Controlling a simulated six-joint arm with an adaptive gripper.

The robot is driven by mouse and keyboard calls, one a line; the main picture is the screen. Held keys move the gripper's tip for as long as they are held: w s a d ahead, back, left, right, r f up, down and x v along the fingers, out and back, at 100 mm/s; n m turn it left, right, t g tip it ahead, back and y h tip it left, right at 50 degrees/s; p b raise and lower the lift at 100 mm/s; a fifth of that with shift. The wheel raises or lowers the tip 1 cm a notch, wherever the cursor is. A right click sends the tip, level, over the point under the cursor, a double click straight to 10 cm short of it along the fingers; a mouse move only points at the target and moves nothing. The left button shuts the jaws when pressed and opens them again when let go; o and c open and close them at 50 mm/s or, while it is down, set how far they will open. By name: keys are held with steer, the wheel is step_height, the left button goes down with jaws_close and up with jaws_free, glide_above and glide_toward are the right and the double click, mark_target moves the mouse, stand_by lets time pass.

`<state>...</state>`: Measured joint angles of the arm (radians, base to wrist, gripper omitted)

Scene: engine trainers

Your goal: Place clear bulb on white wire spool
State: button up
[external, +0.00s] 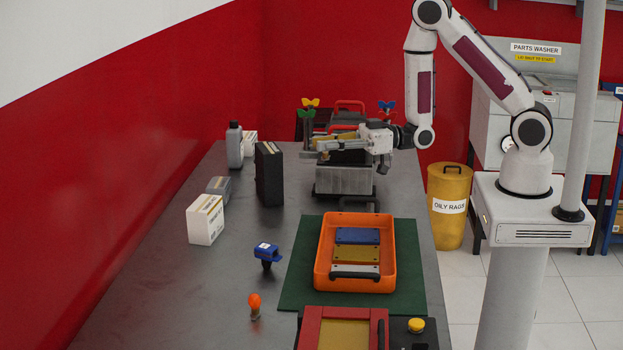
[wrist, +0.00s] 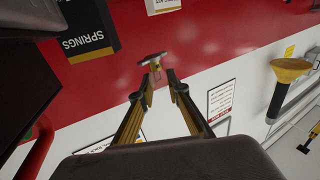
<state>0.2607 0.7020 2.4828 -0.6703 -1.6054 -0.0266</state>
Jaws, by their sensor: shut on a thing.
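My gripper (external: 318,147) is over the far part of the bench, pointing left, above the grey engine block (external: 344,178). In the wrist view its two fingers (wrist: 155,75) are closed on a small grey T-shaped thing (wrist: 153,60) with a flat wide head and thin stem. I cannot tell whether this is the clear bulb. An orange bulb (external: 254,300) stands on the bench at the front left, apart from the gripper. I cannot make out a white wire spool in either view.
An orange tray (external: 320,268) with coloured plates lies on a green mat (external: 296,285). A blue part (external: 267,252), white box (external: 205,220), black box (external: 268,174) and grey bottle (external: 235,145) stand left. Butterfly-topped pieces (external: 308,113) stand near the gripper.

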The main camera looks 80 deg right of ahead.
steer(key=w+d+r+m+t+h, duration=0.1)
steer(key=w+d+r+m+h, duration=0.1)
steer(key=w+r+m+h, duration=0.2)
steer(key=shift+w+d+m+h, duration=0.35)
steer(key=shift+w+h, duration=0.25)
steer(key=shift+h, duration=0.9)
